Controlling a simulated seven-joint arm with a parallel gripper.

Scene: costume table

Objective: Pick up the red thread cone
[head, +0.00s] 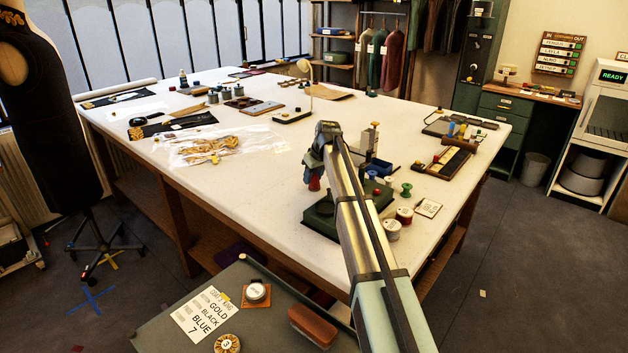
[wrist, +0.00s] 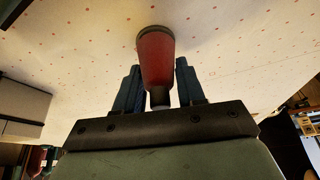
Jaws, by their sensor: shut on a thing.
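The red thread cone (wrist: 156,62) is between the two dark blue fingers of my gripper (wrist: 158,78) in the wrist view, its wide dark end pointing away from the palm. My gripper is shut on it. In the head view my gripper (head: 312,172) points down near the front of the white table, and the red cone (head: 314,184) shows small below the fingers. It appears above the dark green base (head: 318,222). My arm hides part of that area.
Thread spools (head: 404,215) and a small card (head: 428,208) are right of my arm. A green spool (head: 406,190) stands behind them. A clear bag of gold trim (head: 210,148) lies at left. The table middle (head: 265,185) left of my gripper is clear. A side surface with an order card (head: 201,314) is in front.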

